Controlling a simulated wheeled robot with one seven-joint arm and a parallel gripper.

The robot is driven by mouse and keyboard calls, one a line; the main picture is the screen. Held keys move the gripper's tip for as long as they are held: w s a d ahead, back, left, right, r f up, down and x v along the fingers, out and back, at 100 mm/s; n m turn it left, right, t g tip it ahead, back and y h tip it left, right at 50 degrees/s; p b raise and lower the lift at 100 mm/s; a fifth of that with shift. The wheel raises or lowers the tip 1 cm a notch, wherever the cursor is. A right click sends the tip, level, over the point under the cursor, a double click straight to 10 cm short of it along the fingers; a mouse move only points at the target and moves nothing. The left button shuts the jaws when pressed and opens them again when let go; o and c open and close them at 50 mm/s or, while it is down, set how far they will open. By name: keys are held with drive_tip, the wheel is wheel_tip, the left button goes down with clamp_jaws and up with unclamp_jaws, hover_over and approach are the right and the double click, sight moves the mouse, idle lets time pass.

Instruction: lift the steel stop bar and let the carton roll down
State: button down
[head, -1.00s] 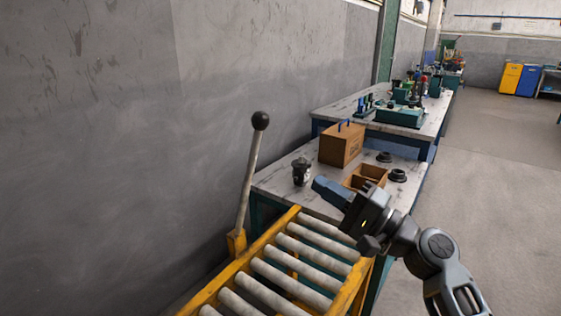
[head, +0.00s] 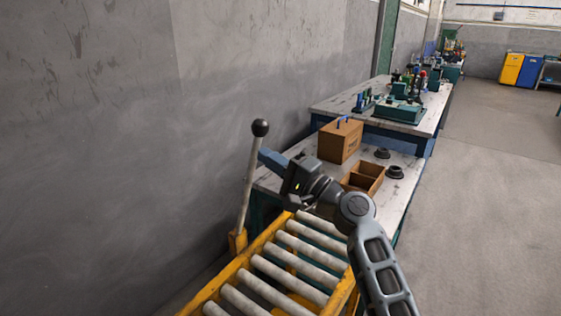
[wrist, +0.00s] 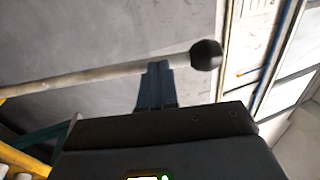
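A grey steel bar (head: 249,185) with a black ball knob (head: 260,128) stands, slightly tilted, in a yellow bracket at the left side of the roller conveyor (head: 222,284). It may be the stop bar; I cannot be sure. My gripper (head: 263,156) points left with its blue fingertips at the bar's upper part, just below the knob. In the wrist view, the bar (wrist: 95,76) runs across at the fingertips (wrist: 158,66), left of the knob (wrist: 206,55). Contact and finger gap are unclear. No carton shows on the visible rollers.
A workbench (head: 395,196) beyond the conveyor holds a brown box (head: 340,143) with a blue handle, an open divided box (head: 362,178) and dark round parts (head: 395,172). The grey wall (head: 110,150) is close on the left. Floor on the right is clear.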

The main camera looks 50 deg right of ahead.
sight(258, 148)
idle(0.3)
drive_tip(key=w+p, duration=0.1)
drive_tip(key=w+r+p, duration=0.1)
drive_tip(key=p, duration=0.1)
drive_tip(key=w+g+p, duration=0.1)
drive_tip(key=shift+a+r, duration=0.1)
drive_tip(key=shift+r, duration=0.2)
drive_tip(key=shift+p, duration=0.3)
drive_tip(key=shift+w+a, duration=0.1)
drive_tip(key=shift+f, duration=0.1)
